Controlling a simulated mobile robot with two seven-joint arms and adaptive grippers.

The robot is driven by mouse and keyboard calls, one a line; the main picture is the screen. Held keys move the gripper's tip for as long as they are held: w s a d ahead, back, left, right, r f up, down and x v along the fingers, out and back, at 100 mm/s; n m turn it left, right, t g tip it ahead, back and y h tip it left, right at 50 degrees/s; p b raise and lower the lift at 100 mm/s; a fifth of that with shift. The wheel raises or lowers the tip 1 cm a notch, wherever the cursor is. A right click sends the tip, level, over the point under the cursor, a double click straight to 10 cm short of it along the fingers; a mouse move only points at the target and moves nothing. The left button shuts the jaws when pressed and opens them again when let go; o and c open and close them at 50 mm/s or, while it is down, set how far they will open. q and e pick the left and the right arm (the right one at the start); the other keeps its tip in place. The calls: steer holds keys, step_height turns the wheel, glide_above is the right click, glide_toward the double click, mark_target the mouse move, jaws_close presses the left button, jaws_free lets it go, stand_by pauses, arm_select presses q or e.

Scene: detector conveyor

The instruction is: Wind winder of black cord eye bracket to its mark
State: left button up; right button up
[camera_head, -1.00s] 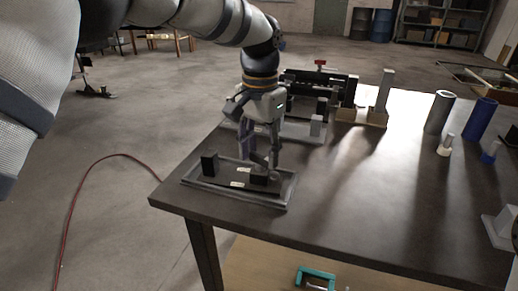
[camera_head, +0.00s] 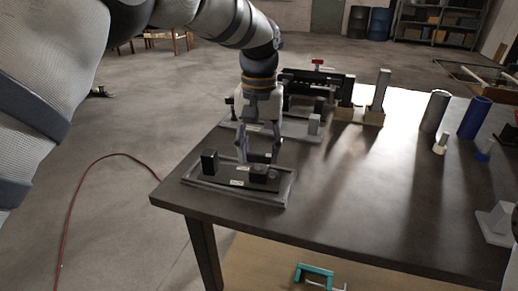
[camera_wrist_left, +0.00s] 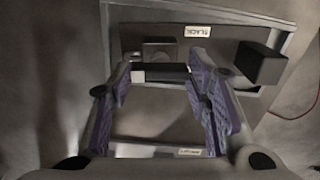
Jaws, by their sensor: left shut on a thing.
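The framed tray (camera_head: 216,191) lies near the table's front left corner and also shows in the left wrist view (camera_wrist_left: 285,45). On its dark plate stand a black upright block (camera_head: 209,162) and a low dark winder (camera_head: 259,170). In the left wrist view the block (camera_wrist_left: 262,62) is right of the winder (camera_wrist_left: 160,47), and a label reading BLACK (camera_wrist_left: 197,31) lies between them. The cord eye and mark cannot be made out. My right gripper is out of view.
A grey fixture (camera_head: 313,124) stands behind the tray, with a black frame (camera_head: 318,82) beyond. Grey (camera_head: 435,111) and blue (camera_head: 474,117) cylinders stand at the table's right rear. The table's middle is clear. A teal-handled item (camera_head: 315,272) lies below the tabletop.

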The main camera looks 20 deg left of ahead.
mark_target(259, 155)
arm_select(q)
steer(key=shift+f, duration=0.1)
steer(key=o, duration=1.2)
steer(key=shift+c, duration=0.2)
step_height(259, 155, up, 12)
